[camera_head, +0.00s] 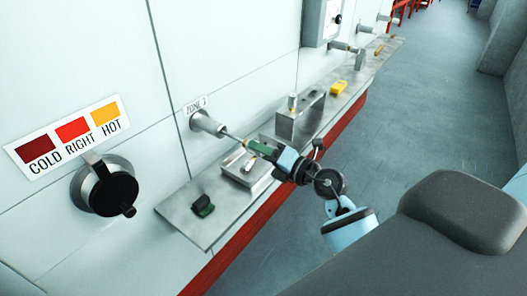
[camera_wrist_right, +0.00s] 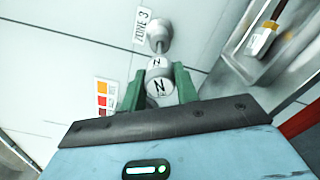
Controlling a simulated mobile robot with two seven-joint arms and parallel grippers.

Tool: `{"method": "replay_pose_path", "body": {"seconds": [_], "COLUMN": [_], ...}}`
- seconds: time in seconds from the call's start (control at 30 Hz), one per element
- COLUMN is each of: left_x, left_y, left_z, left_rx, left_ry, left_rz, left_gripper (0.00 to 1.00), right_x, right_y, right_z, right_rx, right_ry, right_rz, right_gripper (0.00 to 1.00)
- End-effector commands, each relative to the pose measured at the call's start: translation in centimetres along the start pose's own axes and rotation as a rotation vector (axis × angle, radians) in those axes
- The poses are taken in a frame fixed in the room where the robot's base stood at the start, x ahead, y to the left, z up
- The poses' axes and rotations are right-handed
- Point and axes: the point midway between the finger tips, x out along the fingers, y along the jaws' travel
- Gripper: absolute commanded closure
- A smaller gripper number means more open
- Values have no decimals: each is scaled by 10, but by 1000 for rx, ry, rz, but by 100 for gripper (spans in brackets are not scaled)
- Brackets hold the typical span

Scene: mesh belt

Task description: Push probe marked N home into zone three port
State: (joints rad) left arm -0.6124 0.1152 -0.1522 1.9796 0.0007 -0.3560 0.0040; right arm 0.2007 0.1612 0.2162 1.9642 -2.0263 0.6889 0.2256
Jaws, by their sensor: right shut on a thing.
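My right gripper (camera_head: 258,149) has green fingers and is shut on the probe marked N, beside the wall. The probe's thin metal rod (camera_head: 233,136) reaches from the fingers to the zone three port (camera_head: 207,124), a round metal stub under the ZONE 3 label (camera_head: 195,105). In the right wrist view the probe's white round head (camera_wrist_right: 158,82), marked N, sits between the fingers (camera_wrist_right: 159,74), with the port (camera_wrist_right: 157,36) just beyond it. The rod's tip is hidden at the port, so its depth cannot be told. My left gripper is not in view.
A metal shelf (camera_head: 222,219) runs along the wall below, with a tray (camera_head: 238,180), a dark green object (camera_head: 203,206), a metal block (camera_head: 300,122) and a yellow object (camera_head: 338,88). A COLD-RIGHT-HOT sign (camera_head: 68,134) and black knob (camera_head: 105,188) are left. Floor at right is clear.

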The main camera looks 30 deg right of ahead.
Motion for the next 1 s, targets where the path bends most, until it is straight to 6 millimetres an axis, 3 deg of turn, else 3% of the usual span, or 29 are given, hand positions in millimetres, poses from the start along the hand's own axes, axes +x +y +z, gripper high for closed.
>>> {"method": "replay_pose_path", "body": {"seconds": [1.0], "left_x": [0], "left_y": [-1], "left_z": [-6], "left_rx": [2], "left_ry": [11], "left_rz": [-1], "left_gripper": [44], "right_x": [22], "right_y": [1], "right_z": [0], "right_rx": [-1], "right_ry": [0], "right_rz": [2], "right_gripper": [90]}}
